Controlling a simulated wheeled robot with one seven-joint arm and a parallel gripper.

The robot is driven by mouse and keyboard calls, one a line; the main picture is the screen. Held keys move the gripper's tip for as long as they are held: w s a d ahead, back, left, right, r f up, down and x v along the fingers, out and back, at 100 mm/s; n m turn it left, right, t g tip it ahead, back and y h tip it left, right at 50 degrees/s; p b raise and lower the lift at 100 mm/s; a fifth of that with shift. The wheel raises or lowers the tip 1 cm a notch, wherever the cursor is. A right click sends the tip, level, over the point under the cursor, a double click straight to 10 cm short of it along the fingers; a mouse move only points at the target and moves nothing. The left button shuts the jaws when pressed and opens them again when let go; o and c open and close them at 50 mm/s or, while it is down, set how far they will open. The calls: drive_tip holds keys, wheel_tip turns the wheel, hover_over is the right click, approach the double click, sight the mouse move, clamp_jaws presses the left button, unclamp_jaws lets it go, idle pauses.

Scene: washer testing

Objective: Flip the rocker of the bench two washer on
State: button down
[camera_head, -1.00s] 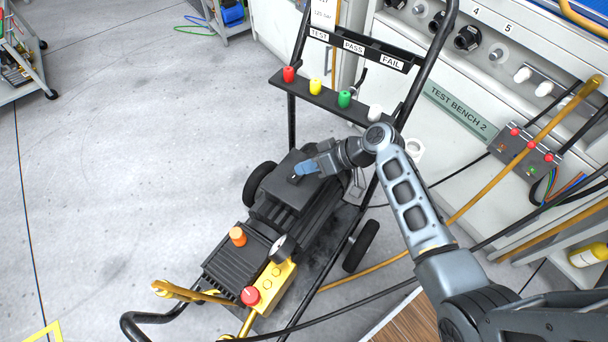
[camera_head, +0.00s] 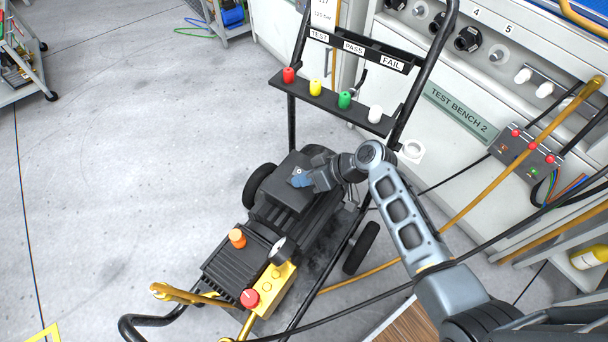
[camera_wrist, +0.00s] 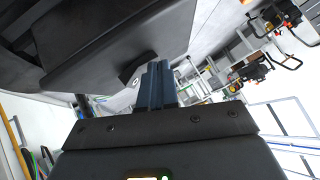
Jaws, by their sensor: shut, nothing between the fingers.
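The washer (camera_head: 228,263) stands on the floor in front of Test Bench 2, with a black frame, a yellow pump block and a black motor box (camera_head: 283,194). A small dark switch with a pale mark (camera_head: 297,171), apparently the rocker, sits on top of the box. My gripper (camera_head: 298,181) is shut and empty, its blue fingertips right beside the switch.
The washer's tag bar holds red, yellow, green and white knobs (camera_head: 344,99) behind my gripper. The bench (camera_head: 455,110) stands at the right, with a control box (camera_head: 527,150) and hoses. A black cable crosses my arm. The floor (camera_head: 110,180) at left is clear.

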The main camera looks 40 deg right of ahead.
drive_tip(key=shift+d, duration=0.1)
drive_tip(key=shift+w+d+r, duration=0.2)
drive_tip(key=shift+w+d, duration=0.05)
drive_tip(key=shift+d, duration=0.4)
drive_tip(key=shift+r, duration=0.5)
wheel_tip(320, 180, up, 4)
drive_tip(key=p, duration=0.3)
drive_tip(key=shift+s+d, duration=0.1)
drive_tip(key=shift+d, duration=0.05)
drive_tip(key=s+a+p+v, duration=0.1)
drive_tip(key=v, duration=0.8)
drive_tip(key=s+a+r+p+v, duration=0.1)
drive_tip(key=a+v, duration=0.1)
drive_tip(key=v, duration=0.7)
drive_tip(key=shift+r, duration=0.15)
drive_tip(key=shift+s+a, duration=0.1)
drive_tip(key=shift+s, duration=0.05)
